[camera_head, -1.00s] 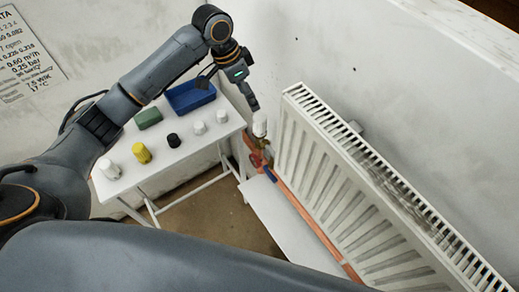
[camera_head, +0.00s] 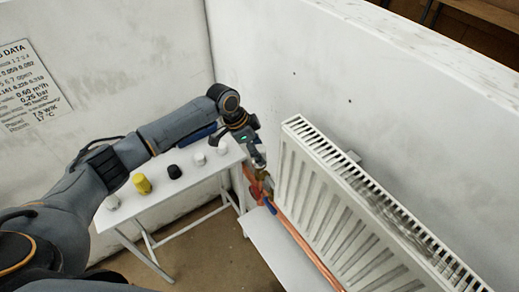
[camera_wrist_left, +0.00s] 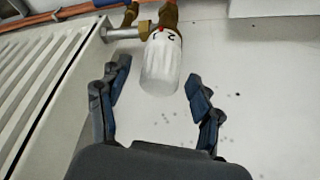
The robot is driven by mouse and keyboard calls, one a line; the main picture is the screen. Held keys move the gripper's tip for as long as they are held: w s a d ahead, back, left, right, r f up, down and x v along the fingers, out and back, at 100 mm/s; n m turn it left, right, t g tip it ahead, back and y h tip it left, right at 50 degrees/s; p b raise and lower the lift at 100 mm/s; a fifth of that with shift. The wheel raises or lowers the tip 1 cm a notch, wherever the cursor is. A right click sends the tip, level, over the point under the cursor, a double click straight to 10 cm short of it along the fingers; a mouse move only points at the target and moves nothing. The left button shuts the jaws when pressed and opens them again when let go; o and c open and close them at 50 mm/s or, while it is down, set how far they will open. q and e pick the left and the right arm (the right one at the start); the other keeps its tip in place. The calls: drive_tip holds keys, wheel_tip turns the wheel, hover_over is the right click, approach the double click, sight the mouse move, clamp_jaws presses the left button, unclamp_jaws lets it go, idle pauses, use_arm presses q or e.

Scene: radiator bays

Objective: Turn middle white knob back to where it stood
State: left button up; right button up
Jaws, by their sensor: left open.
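A white valve knob (camera_wrist_left: 161,62) with a dark marking sits on a brass valve (camera_wrist_left: 168,14) beside the radiator. In the left wrist view it lies between the two spread fingers of my left gripper (camera_wrist_left: 157,77), with gaps on both sides. The fingers look apart from the knob. My right gripper is out of view.
The white radiator (camera_head: 345,205) stands right of the gripper, along the wall. Copper pipes (camera_head: 305,248) run below it. A white table (camera_head: 150,207) at left holds a yellow knob (camera_head: 141,184), a black knob (camera_head: 174,172) and several white ones. A blue tray (camera_head: 199,133) is partly hidden by my arm.

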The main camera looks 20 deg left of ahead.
use_arm(q)
drive_tip(key=shift+w+d+f, duration=0.1)
drive_tip(key=shift+d+f, duration=0.15)
drive_tip(key=shift+f, duration=0.55)
drive_tip(key=c, duration=1.1)
drive_tip(key=n+p, duration=0.1)
drive_tip(key=p, duration=0.1)
drive_tip(key=n+p, duration=0.1)
drive_tip(key=shift+d+r+t+y+p, duration=0.1)
drive_tip(key=shift+r+t+y+p, duration=0.2)
drive_tip(key=shift+t+p, duration=0.1)
drive_tip(key=shift+c, duration=0.3)
drive_tip(key=n+y+p, duration=0.1)
drive_tip(key=n+p, duration=0.2)
drive_tip(key=shift+f+t, duration=0.1)
drive_tip(key=shift+t, duration=0.3)
drive_tip(key=shift+f+n+p, duration=0.1)
drive_tip(key=shift+n+p, duration=0.3)
drive_tip(key=shift+n, duration=0.2)
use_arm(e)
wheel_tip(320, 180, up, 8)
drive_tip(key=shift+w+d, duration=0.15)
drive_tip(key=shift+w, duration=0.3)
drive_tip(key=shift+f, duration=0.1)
